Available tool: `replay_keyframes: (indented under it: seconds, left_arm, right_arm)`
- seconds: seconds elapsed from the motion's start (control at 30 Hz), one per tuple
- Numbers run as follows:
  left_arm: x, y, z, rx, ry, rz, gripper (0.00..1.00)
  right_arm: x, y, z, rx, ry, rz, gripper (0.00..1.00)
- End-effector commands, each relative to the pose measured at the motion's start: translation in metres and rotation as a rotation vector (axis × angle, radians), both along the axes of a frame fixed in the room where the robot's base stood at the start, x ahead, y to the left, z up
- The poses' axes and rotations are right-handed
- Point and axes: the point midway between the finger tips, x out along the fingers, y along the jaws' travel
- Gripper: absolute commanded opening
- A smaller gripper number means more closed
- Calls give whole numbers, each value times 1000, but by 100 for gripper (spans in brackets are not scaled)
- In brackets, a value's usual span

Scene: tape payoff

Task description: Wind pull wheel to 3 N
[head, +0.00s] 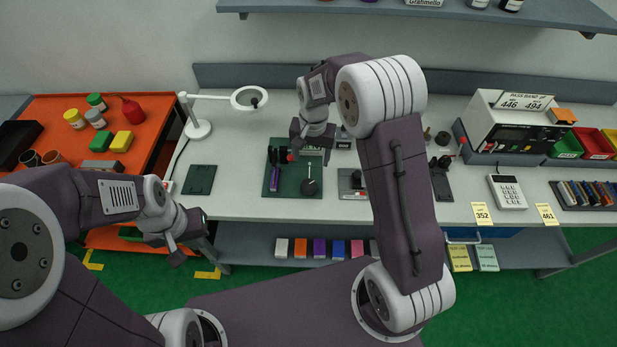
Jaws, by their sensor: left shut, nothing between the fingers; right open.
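A dark green board (287,190) lies on the bench near its front edge, left of centre. A round black wheel (309,187) with a thin upright handle stands on its right part; I take it as the pull wheel. A dark piece with purple (273,180) stands at the board's left. A small display (312,150) sits behind the board, partly hidden; its reading is too small to make out. My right gripper (307,154) is open above the board's back edge, behind the wheel and apart from it. My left gripper (176,257) is shut and empty, off the bench's front left.
A ring lamp (197,128) stands at the back left. A dark green pad (200,180) lies left of the board. An orange table (60,105) with jars stands further left. An instrument (505,125) and a calculator (507,191) stand at right. My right arm hides the middle bench.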

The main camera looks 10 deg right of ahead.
Motion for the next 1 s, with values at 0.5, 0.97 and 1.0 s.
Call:
replay_keyframes:
  seconds: [0.5, 0.97, 1.0]
  left_arm:
    - [0, 0, 17, 0, 0, 0, 0]
    - [0, 0, 28, 0, 0, 0, 0]
    - [0, 0, 28, 0, 0, 0, 0]
  right_arm:
    - [-10, 10, -64, -10, 82, 30, 68]
    - [-9, 10, -124, -9, 76, 30, 68]
    - [-9, 10, -124, -9, 76, 30, 68]
